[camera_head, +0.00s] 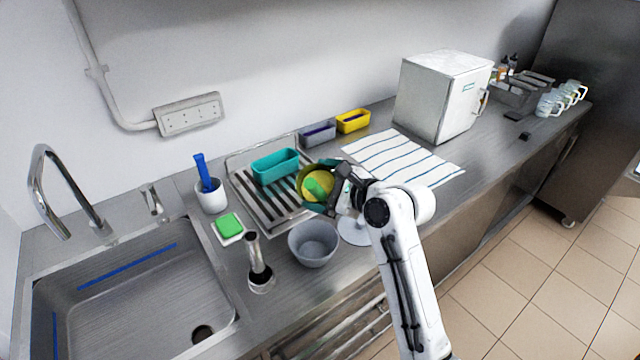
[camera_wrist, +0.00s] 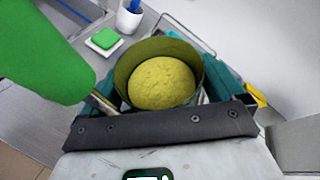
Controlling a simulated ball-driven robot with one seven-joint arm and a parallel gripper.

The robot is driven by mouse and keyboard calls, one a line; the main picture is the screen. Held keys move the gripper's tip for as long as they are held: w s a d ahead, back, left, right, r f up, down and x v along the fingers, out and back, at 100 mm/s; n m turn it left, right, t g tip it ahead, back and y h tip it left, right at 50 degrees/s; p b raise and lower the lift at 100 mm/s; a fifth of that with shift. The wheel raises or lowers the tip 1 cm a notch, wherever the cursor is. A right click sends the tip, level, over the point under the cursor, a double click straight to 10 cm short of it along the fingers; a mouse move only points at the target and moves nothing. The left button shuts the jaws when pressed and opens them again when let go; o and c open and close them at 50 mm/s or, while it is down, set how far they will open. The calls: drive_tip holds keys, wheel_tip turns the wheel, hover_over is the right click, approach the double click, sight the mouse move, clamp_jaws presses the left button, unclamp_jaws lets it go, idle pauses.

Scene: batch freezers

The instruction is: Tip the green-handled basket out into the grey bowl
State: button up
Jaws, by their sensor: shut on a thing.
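My gripper (camera_head: 337,190) is shut on the green-handled basket (camera_head: 303,192) and holds it in the air. The basket's mouth is turned toward the head camera, so it looks tilted, and yellow shows inside it. In the wrist view the olive basket wall (camera_wrist: 190,59) surrounds a rounded yellow lump (camera_wrist: 162,84). The green handle (camera_wrist: 42,50) is large at the left there. The grey bowl (camera_head: 314,252) stands upright on the counter, in front of and below the basket. The fingertips' contact is partly hidden.
A ribbed drying rack (camera_head: 252,198) with a teal tray (camera_head: 276,168) lies behind the bowl. A chrome-topped cylinder (camera_head: 258,265) stands close left of the bowl, beside the sink (camera_head: 130,290). A striped cloth (camera_head: 405,160) and white cabinet (camera_head: 440,95) are to the right.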

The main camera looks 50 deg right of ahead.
sight(320, 203)
wheel_tip(320, 203, down, 2)
drive_tip(key=n+t+h, duration=0.1)
drive_tip(key=n, duration=0.2)
drive_tip(key=shift+a+n+h, duration=0.1)
drive_tip(key=shift+n+h, duration=0.3)
drive_tip(key=shift+a+f+n+t+b, duration=0.1)
drive_tip(key=shift+f+n+t+b, duration=0.3)
drive_tip(key=shift+f+n+b, duration=0.2)
drive_tip(key=shift+f+n+h+b, duration=0.2)
drive_tip(key=shift+n+h+b, duration=0.2)
drive_tip(key=shift+b, duration=0.35)
drive_tip(key=f+n+b, duration=0.1)
drive_tip(key=b, duration=0.3)
drive_tip(key=shift+s+a+t+b, duration=0.1)
drive_tip(key=shift+t+b, duration=0.2)
drive_tip(key=shift+b, duration=0.05)
drive_tip(key=n+b, duration=0.1)
drive_tip(key=b, duration=0.1)
drive_tip(key=shift+a+f+n+t+h+b, duration=0.1)
drive_tip(key=shift+f+n+t+h+b, duration=0.2)
drive_tip(key=shift+f+n, duration=0.1)
drive_tip(key=shift+a+f+n+b, duration=0.1)
drive_tip(key=shift+f+n+b, duration=0.15)
drive_tip(key=shift+b, duration=0.5)
drive_tip(key=n+t+b, duration=0.1)
drive_tip(key=n+b, duration=0.1)
drive_tip(key=b, duration=0.1)
drive_tip(key=shift+a+r, duration=0.1)
drive_tip(key=shift+a, duration=0.05)
